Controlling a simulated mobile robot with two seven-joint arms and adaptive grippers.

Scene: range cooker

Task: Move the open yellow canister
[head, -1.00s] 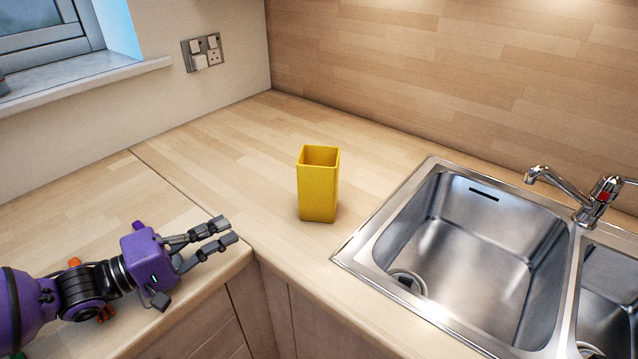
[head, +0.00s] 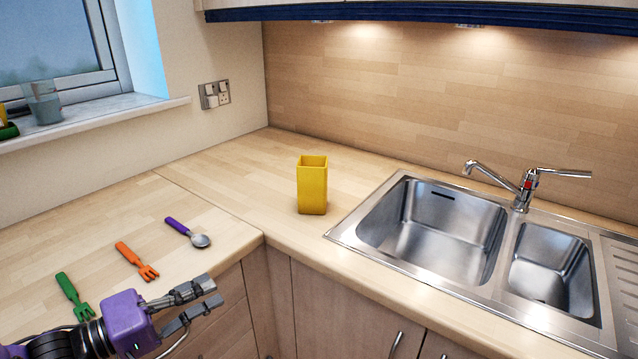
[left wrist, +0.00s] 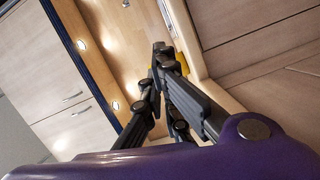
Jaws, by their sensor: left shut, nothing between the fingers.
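The open yellow canister (head: 312,188) stands upright on the wooden worktop in the head view, left of the sink, with its open top facing up. My left gripper (head: 213,293) is shut and empty, in front of the worktop's front edge at lower left. It is apart from the canister, to its left and nearer to me. In the left wrist view, the fingers (left wrist: 165,58) come together, and a small yellow patch of the canister (left wrist: 183,63) shows behind them; the rest is hidden. My right gripper is not in view.
A steel sink (head: 350,228) with a tap (head: 524,188) lies right of the canister. A purple-handled spoon (head: 188,232), an orange fork (head: 137,262) and a green fork (head: 74,297) lie on the left worktop. The worktop around the canister is clear.

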